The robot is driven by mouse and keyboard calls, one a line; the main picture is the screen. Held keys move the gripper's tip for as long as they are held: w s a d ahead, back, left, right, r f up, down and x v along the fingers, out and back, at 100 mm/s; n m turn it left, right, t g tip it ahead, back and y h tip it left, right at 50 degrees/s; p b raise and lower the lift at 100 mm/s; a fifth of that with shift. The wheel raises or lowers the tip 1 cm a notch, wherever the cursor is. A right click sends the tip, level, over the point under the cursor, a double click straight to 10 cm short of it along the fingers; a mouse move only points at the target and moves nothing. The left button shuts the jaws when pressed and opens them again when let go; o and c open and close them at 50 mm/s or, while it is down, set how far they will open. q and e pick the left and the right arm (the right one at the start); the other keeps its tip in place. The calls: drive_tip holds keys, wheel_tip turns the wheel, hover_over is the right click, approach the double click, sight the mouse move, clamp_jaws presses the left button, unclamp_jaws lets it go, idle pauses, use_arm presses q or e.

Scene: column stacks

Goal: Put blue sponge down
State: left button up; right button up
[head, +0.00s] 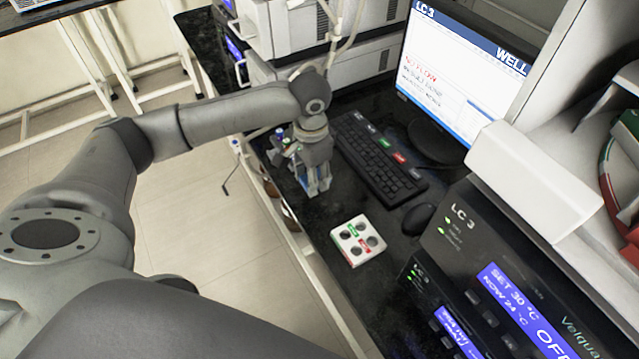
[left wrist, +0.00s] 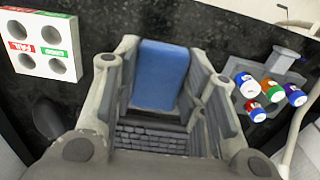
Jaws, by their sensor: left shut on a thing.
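My left gripper (head: 314,187) points down over the black bench, near its front edge and to the left of the keyboard. The blue sponge (left wrist: 160,75) stands between its two fingers in the left wrist view, and the gripper (left wrist: 165,88) is shut on it. In the head view the sponge is mostly hidden by the fingers and wrist. I cannot tell whether its lower end touches the bench. My right gripper is in neither view.
A white block (head: 358,241) with round holes and red and green labels lies nearer on the bench. A grey holder with colour-capped vials (left wrist: 270,88) is beside the gripper. The keyboard (head: 375,160), mouse (head: 418,219) and monitor (head: 455,75) are to the right.

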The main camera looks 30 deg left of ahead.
sight(319, 193)
use_arm(q)
drive_tip(key=shift+w+d+f, duration=0.2)
drive_tip(key=shift+w+f, duration=0.6)
drive_tip(key=shift+f, duration=0.15)
drive_tip(key=shift+w+d+f, duration=0.15)
drive_tip(key=shift+w+f, duration=0.25)
drive_tip(key=shift+f, duration=0.2)
wheel_tip(319, 193, down, 2)
drive_tip(key=shift+f, duration=0.4)
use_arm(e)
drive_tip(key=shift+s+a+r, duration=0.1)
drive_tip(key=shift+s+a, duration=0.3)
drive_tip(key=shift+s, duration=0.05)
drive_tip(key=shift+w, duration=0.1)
use_arm(q)
drive_tip(key=o, duration=0.9)
drive_tip(key=shift+f, duration=0.15)
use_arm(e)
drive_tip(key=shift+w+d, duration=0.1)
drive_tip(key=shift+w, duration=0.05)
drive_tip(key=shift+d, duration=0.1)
